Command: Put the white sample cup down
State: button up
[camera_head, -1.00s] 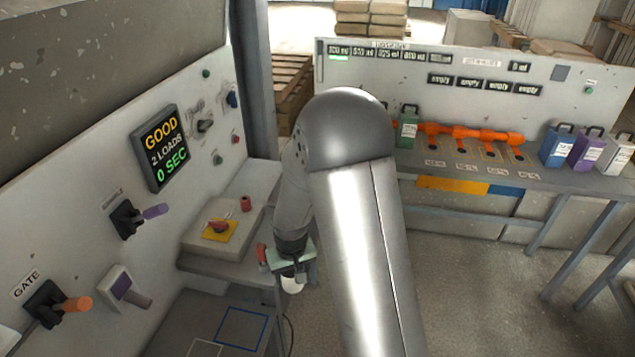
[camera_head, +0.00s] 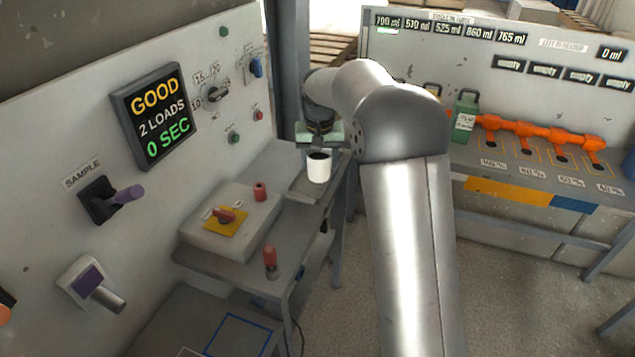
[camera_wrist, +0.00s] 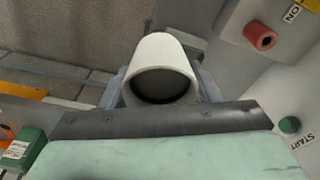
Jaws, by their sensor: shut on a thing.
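The white sample cup (camera_head: 318,168) is upright with a dark inside, just below my gripper (camera_head: 319,150) at the far end of the grey side shelf (camera_head: 306,192). In the wrist view the cup (camera_wrist: 160,60) sits between the fingers of my gripper (camera_wrist: 160,92), which is shut on it. The cup's mouth faces the camera. Whether its base touches the shelf or is a little above it I cannot tell.
A grey box (camera_head: 205,238) with a yellow-backed red switch stands on the shelf, nearer me. A red-topped peg (camera_head: 270,262) stands at the shelf's front. The panel display (camera_head: 155,112) reads GOOD, 2 LOADS, 0 SEC. A blue square outline (camera_head: 238,336) marks the lower surface.

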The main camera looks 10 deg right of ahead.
jog(key=w+f+p, duration=0.2)
jog(key=w+f, duration=0.1)
jog(key=w, duration=0.1)
jog(key=w+f+p, duration=0.1)
jog(key=w+f, duration=0.1)
jog(key=w, duration=0.2)
jog(key=w+d+f+p, duration=0.1)
jog(key=w+f+p, duration=0.1)
jog(key=w, duration=0.3)
jog(key=shift+f+p, duration=0.35)
jog(key=shift+f, duration=0.5)
jog(key=shift+w+f, duration=0.35)
jog(key=shift+f, duration=0.3)
jog(key=shift+f+p, duration=0.35)
jog(key=shift+f, duration=1.1)
jog(key=o, duration=1.1)
jog(key=shift+c, duration=0.2)
